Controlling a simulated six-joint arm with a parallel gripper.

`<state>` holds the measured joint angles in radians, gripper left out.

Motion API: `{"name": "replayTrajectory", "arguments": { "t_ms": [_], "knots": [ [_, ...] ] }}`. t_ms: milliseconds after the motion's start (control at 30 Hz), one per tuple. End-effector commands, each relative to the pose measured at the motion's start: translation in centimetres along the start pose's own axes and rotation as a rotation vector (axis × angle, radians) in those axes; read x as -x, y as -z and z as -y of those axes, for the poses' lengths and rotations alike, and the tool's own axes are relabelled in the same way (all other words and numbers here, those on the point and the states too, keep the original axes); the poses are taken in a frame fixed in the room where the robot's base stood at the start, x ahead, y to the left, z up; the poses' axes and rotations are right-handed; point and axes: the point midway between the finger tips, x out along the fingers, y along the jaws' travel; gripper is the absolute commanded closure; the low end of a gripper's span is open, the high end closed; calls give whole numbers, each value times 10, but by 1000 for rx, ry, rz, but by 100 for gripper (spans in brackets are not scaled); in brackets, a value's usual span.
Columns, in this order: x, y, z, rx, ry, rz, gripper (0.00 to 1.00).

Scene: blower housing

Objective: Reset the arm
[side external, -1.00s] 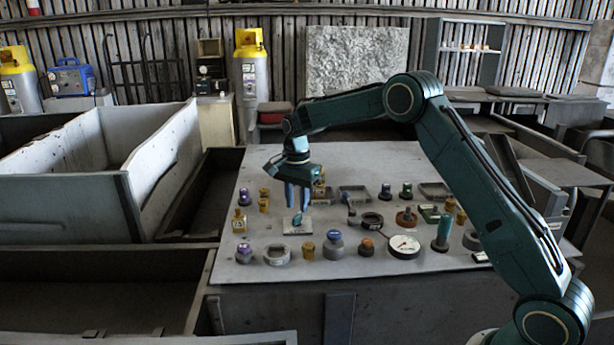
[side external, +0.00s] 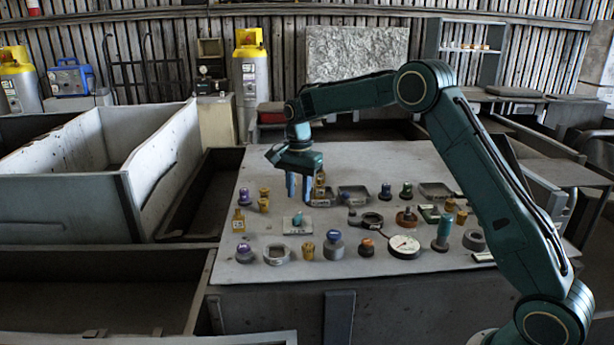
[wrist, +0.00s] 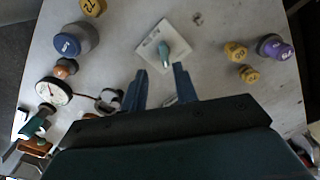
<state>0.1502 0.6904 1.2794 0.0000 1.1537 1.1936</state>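My gripper (side external: 298,190) hangs above the grey table (side external: 400,165) in the side external view, its blue fingers pointing down and spread apart with nothing between them. In the wrist view the two fingers of my gripper (wrist: 161,82) also stand apart. A small teal piece (side external: 297,217) stands on a white labelled plate (side external: 290,227) below and slightly in front of the fingers. The teal piece (wrist: 164,50) and plate (wrist: 150,45) lie just beyond the fingertips in the wrist view, not touched by them.
A large grey bin (side external: 110,190) is at the left.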

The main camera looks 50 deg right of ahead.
Motion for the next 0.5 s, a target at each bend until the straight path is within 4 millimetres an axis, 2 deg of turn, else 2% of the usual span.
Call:
{"name": "replayTrajectory", "arguments": {
  "t_ms": [267,500],
  "knots": [
    [53,-23,-30,163,56,-26,71],
    [96,-47,-69,335,108,-59,71]
  ]
}}
